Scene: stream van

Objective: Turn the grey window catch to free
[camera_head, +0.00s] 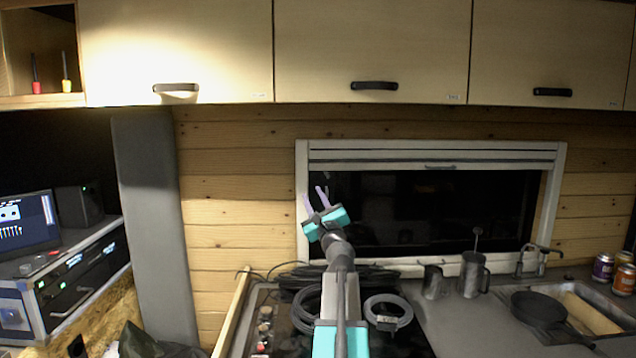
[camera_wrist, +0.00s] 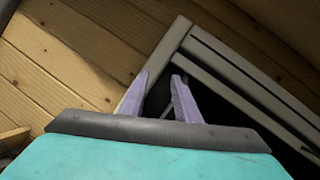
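The window (camera_head: 400,215) has a pale frame and dark glass, and stands in the plank wall above the counter. I cannot make out a distinct grey catch on it; part of the frame's left side is behind my gripper. A thin grey handle (camera_head: 440,166) is on the rail below the blind at the window's top. My gripper (camera_head: 314,192) is raised at the window's left edge, its pale purple fingers pointing up. In the wrist view my gripper (camera_wrist: 160,76) has its fingers apart with nothing between them, before the frame's corner (camera_wrist: 181,28).
Coiled cables (camera_head: 385,312) lie on the counter below the arm. A metal mug (camera_head: 433,282), a press pot (camera_head: 473,275), a tap (camera_head: 533,262) and a black pan (camera_head: 538,308) stand to the right. Cupboards (camera_head: 370,50) hang above the window; a grey pillar (camera_head: 150,220) is at left.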

